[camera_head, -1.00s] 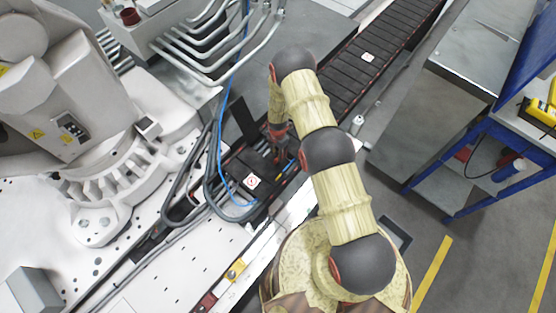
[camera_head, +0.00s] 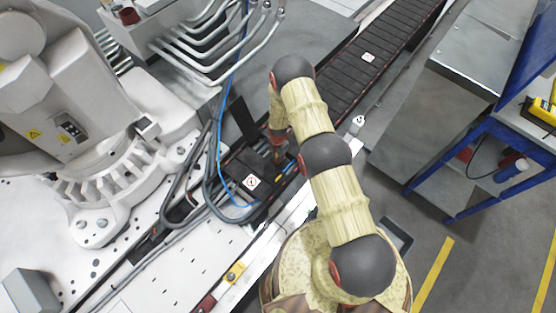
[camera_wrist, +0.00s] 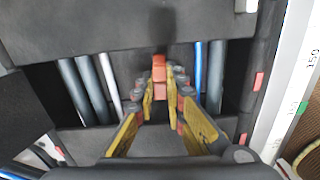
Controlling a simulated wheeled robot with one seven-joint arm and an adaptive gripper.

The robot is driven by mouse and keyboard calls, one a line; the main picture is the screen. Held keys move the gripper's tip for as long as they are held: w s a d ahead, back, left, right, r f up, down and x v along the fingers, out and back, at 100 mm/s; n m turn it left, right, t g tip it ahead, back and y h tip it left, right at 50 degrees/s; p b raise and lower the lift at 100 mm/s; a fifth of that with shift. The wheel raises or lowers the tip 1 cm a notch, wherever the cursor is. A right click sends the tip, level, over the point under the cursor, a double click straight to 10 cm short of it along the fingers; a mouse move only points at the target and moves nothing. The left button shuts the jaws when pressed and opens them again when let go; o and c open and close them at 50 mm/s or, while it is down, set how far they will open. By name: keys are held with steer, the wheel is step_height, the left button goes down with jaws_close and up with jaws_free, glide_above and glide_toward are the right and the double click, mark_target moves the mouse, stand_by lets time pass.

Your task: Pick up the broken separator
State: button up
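My gripper (camera_wrist: 160,108) has two yellow fingers with red and grey joints, seen in the wrist view with a gap between the tips. A small red-orange block (camera_wrist: 159,68) shows between and just beyond the fingertips, inside an opening of the black cable track. It may be the broken separator, but I cannot tell whether it is broken. The fingers flank it, and no clear contact shows. In the head view my gripper (camera_head: 280,152) is down at the black track, partly hidden by my arm, and the separator cannot be made out.
Grey hoses (camera_wrist: 88,88) lie left of the fingers and a blue cable (camera_wrist: 198,72) right, in the same opening. Black track links (camera_wrist: 125,28) border it. In the head view, a white robot base (camera_head: 105,175) stands left and a blue-framed bench (camera_head: 470,165) right.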

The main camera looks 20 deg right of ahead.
steer(key=shift+c, duration=0.9)
